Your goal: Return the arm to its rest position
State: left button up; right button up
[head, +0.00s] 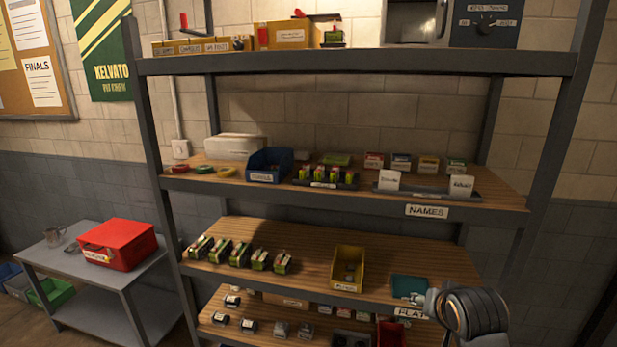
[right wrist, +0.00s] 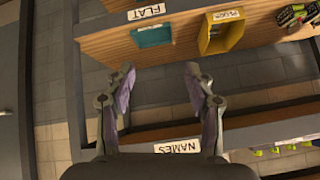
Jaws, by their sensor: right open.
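My right arm comes in at the lower right of the head view, in front of the rack's right side. In the right wrist view my right gripper (right wrist: 160,70) is open, its two fingers spread with nothing between them. It is in front of the shelf rack (head: 350,210), apart from the shelf edges. A teal flat piece (right wrist: 154,36) lies by the FLAT label (right wrist: 147,12); in the head view the teal piece (head: 408,285) is just beside my right wrist. My left gripper is not in view.
A yellow bin (head: 347,268) and several green-black packs (head: 240,253) share the teal piece's shelf. Above are a blue bin (head: 268,165) and the NAMES label (head: 427,211). A red box (head: 118,245) stands on the side table (head: 60,270) at left. Bare floor shows below the gripper.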

jog(key=s+a+f+n+g+y, duration=0.1)
jog(key=s+f+n+g, duration=0.2)
jog(key=s+f, duration=0.7)
jog(key=s+a+f+n+g, duration=0.2)
jog(key=s+f+n, duration=0.1)
jog(key=s+f, duration=0.8)
jog(key=s+d+f+g, duration=0.1)
jog(key=s+f, duration=0.1)
jog(key=f, duration=1)
jog(key=s+d+f, duration=0.2)
jog(key=f, duration=0.9)
jog(key=s+f+g, duration=0.1)
jog(key=s+f, duration=1.6)
jog(key=s, duration=0.2)
jog(key=shift+d+f+g, duration=0.3)
jog(key=shift+d+f, duration=0.1)
jog(key=shift+d, duration=0.05)
